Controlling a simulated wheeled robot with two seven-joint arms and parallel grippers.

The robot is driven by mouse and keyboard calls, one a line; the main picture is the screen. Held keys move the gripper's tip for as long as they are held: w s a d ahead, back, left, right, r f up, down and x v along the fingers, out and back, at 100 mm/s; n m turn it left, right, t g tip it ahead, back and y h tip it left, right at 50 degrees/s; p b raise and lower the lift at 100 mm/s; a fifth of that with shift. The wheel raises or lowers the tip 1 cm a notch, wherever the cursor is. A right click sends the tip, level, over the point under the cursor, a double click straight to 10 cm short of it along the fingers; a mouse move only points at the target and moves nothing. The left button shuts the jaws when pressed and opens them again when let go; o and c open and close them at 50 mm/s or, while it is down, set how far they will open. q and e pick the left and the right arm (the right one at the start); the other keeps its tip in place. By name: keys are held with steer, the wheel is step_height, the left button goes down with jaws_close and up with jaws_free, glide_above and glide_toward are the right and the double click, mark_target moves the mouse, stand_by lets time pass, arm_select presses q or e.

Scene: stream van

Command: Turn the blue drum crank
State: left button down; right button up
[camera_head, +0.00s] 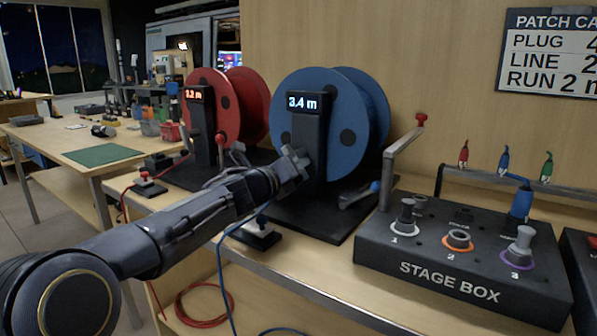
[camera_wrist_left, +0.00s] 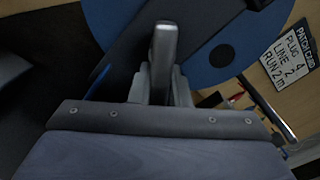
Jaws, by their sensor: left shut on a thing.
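The blue drum (camera_head: 334,106) stands on a dark base behind a black post with a "3.4 m" display (camera_head: 302,103). My left gripper (camera_head: 294,163) is at the front of this post. It is shut on the blue drum crank, which it mostly hides in the head view. In the left wrist view a grey rounded bar (camera_wrist_left: 163,52) stands up between the fingers, with the blue drum (camera_wrist_left: 215,50) behind it. My right gripper is not in view.
A lever with a blue knob (camera_head: 375,187) is right of the post. The stage box (camera_head: 450,290) and a grey arm with a red knob (camera_head: 403,150) are at the right. A blue cable (camera_head: 221,275) hangs over the bench's front edge.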

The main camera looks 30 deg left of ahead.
arm_select(q)
steer(key=shift+a+f+m+b, duration=0.1)
steer(key=shift+a+m+b, duration=0.15)
steer(key=shift+m, duration=0.65)
steer(key=shift+a+f+m+b, duration=0.1)
steer(key=shift+m+b, duration=0.25)
steer(key=shift+m, duration=0.55)
steer(key=c, duration=1.4)
jaws_free()
steer(key=shift+o, duration=0.2)
steer(key=s, duration=0.7)
steer(key=shift+s+a+p, duration=0.3)
steer(key=shift+s+p, duration=0.1)
